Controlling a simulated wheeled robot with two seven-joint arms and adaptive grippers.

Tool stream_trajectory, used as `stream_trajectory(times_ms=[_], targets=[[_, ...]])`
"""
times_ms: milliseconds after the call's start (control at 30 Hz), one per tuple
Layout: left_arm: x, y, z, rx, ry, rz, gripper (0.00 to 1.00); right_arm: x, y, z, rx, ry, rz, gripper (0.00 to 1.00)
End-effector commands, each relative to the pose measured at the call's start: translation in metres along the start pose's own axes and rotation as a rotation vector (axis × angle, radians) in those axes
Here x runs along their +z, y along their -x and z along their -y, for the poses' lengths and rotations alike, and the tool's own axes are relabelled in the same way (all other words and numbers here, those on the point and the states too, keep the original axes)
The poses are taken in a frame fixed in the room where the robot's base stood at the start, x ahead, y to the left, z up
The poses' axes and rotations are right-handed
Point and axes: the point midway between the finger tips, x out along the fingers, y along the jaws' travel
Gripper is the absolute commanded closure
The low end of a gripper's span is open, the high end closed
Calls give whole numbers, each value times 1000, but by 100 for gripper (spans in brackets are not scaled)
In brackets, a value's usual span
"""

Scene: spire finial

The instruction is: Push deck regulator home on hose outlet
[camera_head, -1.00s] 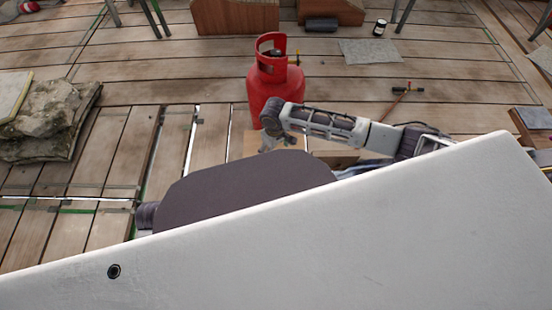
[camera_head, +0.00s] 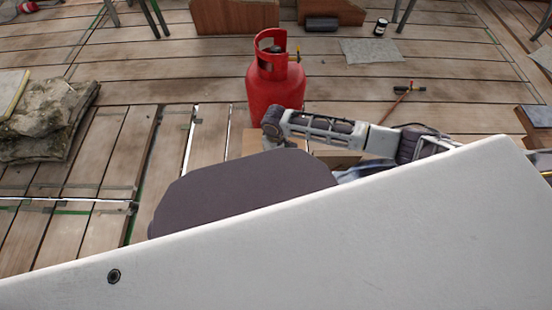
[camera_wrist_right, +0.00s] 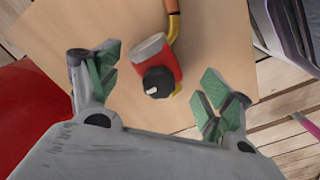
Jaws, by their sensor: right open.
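A small red fitting, which looks like the deck regulator (camera_wrist_right: 165,70), has a silver end and a black knob. It rests on or just above a light wooden surface (camera_wrist_right: 215,30) in the right wrist view, with an orange-yellow hose (camera_wrist_right: 173,22) at its upper end. My right gripper (camera_wrist_right: 152,92) is open, its green-padded fingers on either side of the fitting with gaps showing. In the head view my right gripper is mostly hidden behind a dark panel, in front of the red gas cylinder (camera_head: 276,92). I cannot identify the hose outlet. My left gripper is out of view.
The red cylinder's side (camera_wrist_right: 28,110) fills the left of the right wrist view. Stone slabs (camera_head: 50,120) lie at left on the planked deck. A red hose with a dark fitting (camera_head: 409,89) lies to the right. Open deck (camera_head: 190,65) lies left of the cylinder.

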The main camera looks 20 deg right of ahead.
Motion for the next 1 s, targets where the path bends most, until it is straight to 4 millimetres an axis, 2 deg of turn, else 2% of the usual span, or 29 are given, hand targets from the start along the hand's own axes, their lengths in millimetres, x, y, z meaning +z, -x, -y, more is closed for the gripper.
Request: stream_trajectory(times_ms=[433,767,1000], targets=[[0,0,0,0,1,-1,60,0,0,0,0,0,0,20],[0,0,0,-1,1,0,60,0,0,0,0,0,1,62],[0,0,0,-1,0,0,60,1,-1,1,-1,0,3,64]])
